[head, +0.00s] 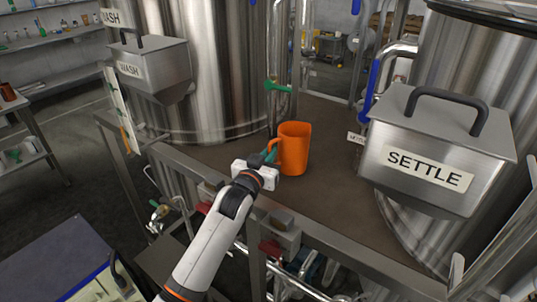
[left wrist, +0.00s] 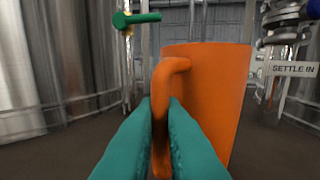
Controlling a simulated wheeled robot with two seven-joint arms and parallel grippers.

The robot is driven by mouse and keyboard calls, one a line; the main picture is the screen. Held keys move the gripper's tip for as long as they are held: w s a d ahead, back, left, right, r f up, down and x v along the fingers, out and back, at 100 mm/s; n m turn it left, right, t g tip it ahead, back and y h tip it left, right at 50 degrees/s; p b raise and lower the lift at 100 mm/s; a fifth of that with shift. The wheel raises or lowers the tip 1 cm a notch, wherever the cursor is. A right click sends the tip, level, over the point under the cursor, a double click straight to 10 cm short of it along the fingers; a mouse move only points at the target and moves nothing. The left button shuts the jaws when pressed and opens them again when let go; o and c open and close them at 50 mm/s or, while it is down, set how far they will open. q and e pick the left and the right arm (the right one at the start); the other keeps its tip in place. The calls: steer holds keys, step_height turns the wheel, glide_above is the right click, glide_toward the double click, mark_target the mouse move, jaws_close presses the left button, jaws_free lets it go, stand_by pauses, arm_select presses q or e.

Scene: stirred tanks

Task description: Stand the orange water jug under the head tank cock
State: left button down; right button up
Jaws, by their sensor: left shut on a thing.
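The orange water jug (head: 294,149) is upright on or just above the brown deck between the two steel tanks; I cannot tell whether its base touches. My left gripper (head: 270,157) is shut on the jug's handle. In the left wrist view the teal fingers (left wrist: 163,130) close on both sides of the handle of the jug (left wrist: 215,95). A cock with a green lever (head: 278,87) is on a thin vertical pipe behind the jug and slightly to its left. The lever also shows at upper left in the left wrist view (left wrist: 136,19). My right gripper is not in view.
The tank with the WASH box (head: 150,70) stands left, the tank with the SETTLE box (head: 437,150) right. A SETTLE IN tag (left wrist: 294,69) hangs at right in the wrist view. A metal rail (head: 340,251) edges the deck in front. Bare deck (head: 325,195) lies right of the jug.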

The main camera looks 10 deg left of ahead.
arm_select(q)
steer(key=shift+f, duration=0.35)
steer(key=c, duration=1.5)
jaws_free()
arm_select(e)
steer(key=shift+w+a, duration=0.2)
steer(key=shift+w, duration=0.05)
arm_select(q)
steer(key=shift+r, duration=0.1)
